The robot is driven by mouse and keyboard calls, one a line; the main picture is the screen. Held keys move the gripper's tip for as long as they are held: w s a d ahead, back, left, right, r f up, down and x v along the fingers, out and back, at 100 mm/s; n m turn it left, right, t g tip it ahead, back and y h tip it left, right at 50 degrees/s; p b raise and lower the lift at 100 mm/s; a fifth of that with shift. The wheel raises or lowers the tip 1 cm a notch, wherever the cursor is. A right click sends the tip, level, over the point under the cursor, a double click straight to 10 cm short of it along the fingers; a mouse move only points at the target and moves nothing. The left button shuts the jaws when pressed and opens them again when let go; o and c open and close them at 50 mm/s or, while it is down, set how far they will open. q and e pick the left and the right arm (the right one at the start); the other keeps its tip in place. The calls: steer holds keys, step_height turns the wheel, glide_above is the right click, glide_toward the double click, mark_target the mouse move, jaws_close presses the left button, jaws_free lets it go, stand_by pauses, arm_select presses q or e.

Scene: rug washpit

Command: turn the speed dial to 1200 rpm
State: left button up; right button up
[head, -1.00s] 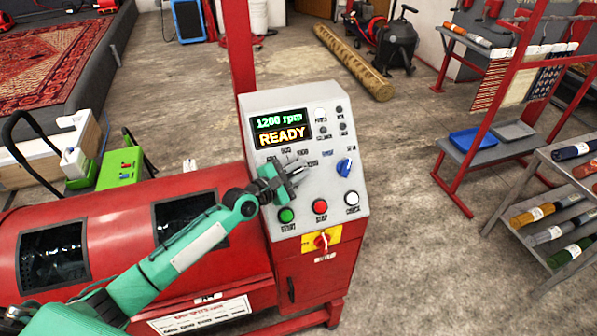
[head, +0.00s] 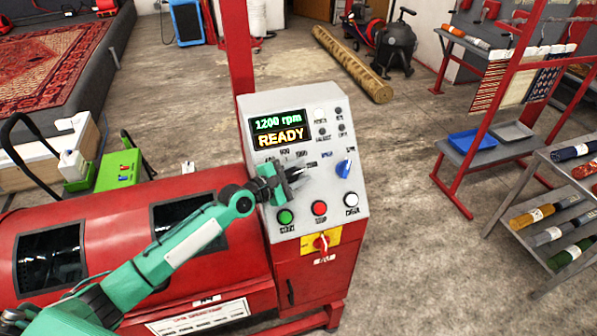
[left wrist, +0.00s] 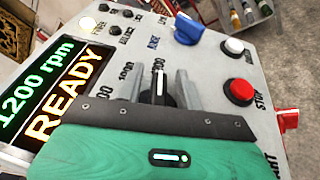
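The control panel's display (head: 279,129) reads "1200 rpm" above "READY"; it also shows in the left wrist view (left wrist: 45,100). The speed dial (left wrist: 161,86) is a black knob with a white pointer line, seen between my left gripper's fingers in the left wrist view. My left gripper (head: 290,181) is at the panel face below the display. In the left wrist view its fingers (left wrist: 161,80) stand apart on either side of the knob, with narrow gaps visible. My right gripper is not in view.
A blue selector knob (head: 345,168) sits right of the dial. Green (head: 285,217), red (head: 319,208) and white (head: 351,200) buttons lie below, above a red switch on a yellow plate (head: 321,241). The red drum machine (head: 120,225) extends left beneath my arm.

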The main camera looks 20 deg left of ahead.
arm_select(q)
steer(key=b+v, duration=0.3)
steer(key=v, duration=1.1)
